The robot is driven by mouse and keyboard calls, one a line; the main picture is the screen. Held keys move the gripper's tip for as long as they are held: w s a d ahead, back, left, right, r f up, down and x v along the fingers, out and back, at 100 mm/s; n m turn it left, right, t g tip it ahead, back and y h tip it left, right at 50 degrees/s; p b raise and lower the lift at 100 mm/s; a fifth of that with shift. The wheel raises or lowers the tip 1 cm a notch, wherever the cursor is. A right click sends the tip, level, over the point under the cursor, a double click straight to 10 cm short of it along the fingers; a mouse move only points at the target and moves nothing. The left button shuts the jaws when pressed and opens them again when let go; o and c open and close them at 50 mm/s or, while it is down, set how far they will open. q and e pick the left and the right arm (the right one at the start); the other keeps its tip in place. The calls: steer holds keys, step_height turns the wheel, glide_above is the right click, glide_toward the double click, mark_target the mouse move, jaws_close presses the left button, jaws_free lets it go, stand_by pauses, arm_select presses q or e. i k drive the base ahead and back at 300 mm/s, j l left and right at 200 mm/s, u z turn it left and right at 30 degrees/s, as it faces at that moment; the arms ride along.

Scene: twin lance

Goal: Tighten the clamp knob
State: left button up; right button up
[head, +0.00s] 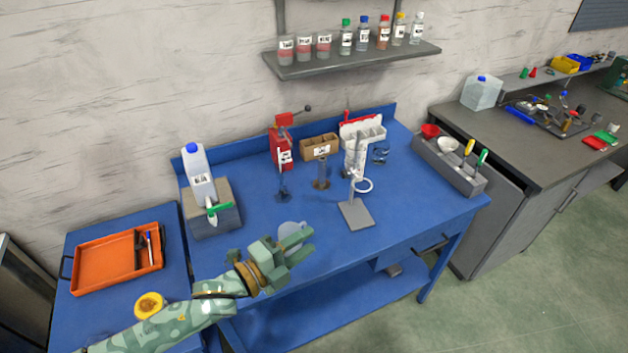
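A stand with a grey base plate (356,215) and a thin upright rod is on the blue workbench, right of centre. A white ring (364,185) sticks out from its clamp (353,174). The knob is too small to make out against the white rack behind. My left gripper (309,244) is over the bench's front edge, left of and nearer than the stand, clear of it. Its fingers are apart with nothing visible between them. A pale round vessel (291,230) shows just behind it, partly hidden. My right gripper is out of view.
A white jug (198,171) stands at the bench's left, a red device (281,148) and brown box (319,146) at the back. A grey tool caddy (449,167) is at the right. An orange tray (109,284) lies on the left side table. Bench front right is clear.

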mark_target(344, 174)
steer(key=i, duration=0.85)
